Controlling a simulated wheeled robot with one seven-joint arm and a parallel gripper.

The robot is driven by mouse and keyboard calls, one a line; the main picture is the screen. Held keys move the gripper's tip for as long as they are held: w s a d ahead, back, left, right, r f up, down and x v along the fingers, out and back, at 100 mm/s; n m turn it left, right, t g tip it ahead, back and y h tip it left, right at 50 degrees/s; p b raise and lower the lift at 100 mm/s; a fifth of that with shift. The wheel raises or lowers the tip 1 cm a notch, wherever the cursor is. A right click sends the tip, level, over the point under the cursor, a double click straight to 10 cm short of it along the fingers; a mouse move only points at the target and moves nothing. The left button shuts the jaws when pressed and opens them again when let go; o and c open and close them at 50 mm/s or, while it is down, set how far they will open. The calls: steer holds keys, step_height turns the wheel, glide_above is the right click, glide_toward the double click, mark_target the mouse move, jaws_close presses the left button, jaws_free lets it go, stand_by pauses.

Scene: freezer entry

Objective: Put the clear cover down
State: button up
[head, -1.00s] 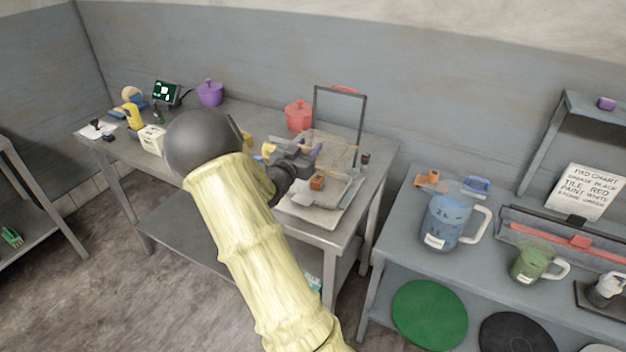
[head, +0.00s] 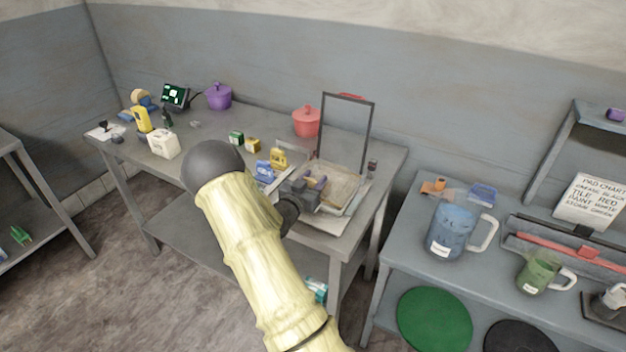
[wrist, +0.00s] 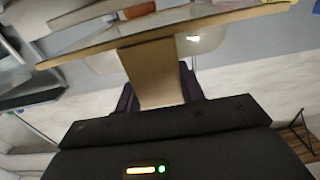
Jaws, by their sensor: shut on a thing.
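The clear cover (head: 342,180) is a see-through flat panel with tan edges. It is at the right end of the left workbench, in front of an upright dark frame (head: 372,130). My gripper (head: 316,184) is at the cover's left side and shut on its tan handle. In the wrist view the handle (wrist: 152,75) stands between the dark fingers of my gripper (wrist: 160,90), and the panel spreads beyond it. A pale board (head: 328,223) lies below the cover. I cannot tell whether the cover touches it.
A red pot (head: 306,122) stands behind left of the cover. A blue item (head: 264,172) and yellow item (head: 278,157) stand close left of my gripper. A blue pitcher (head: 452,232) is on the right bench. The left bench's middle front has some free room.

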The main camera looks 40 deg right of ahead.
steer(key=shift+d+f, duration=0.15)
steer(key=shift+s+d, duration=0.1)
steer(key=shift+s, duration=0.15)
steer(key=shift+w+a+f, duration=0.15)
steer(key=shift+a, duration=0.1)
steer(key=shift+f+b, duration=0.15)
steer(key=shift+b, duration=0.3)
steer(key=shift+d+f, duration=0.1)
steer(key=shift+f, duration=0.2)
steer(key=shift+s+r, duration=0.1)
steer(key=shift+s, duration=0.1)
steer(key=o, duration=1)
steer(key=shift+c, duration=0.2)
steer(key=shift+r, duration=0.1)
